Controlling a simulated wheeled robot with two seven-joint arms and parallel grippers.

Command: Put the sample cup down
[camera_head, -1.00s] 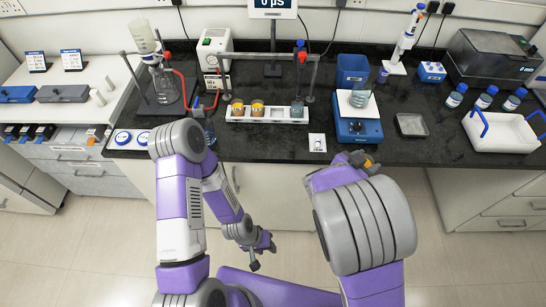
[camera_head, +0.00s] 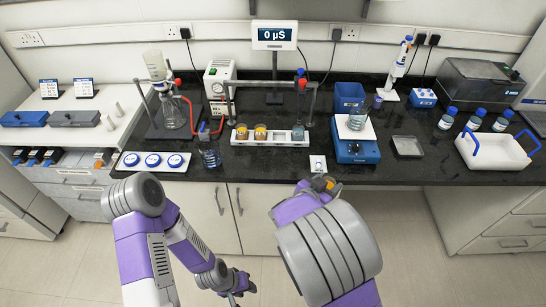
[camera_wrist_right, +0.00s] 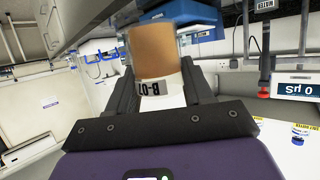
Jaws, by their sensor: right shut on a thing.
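The sample cup (camera_wrist_right: 155,62) has an orange-brown body and a white label reading B-0 and a further digit. In the right wrist view it is between the two fingers of my right gripper (camera_wrist_right: 158,90), which is shut on it.
A blue scale (camera_head: 356,150) carries a beaker. A grey dish (camera_head: 407,147) and white tray (camera_head: 492,153) are right. Some dark bench is clear between them.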

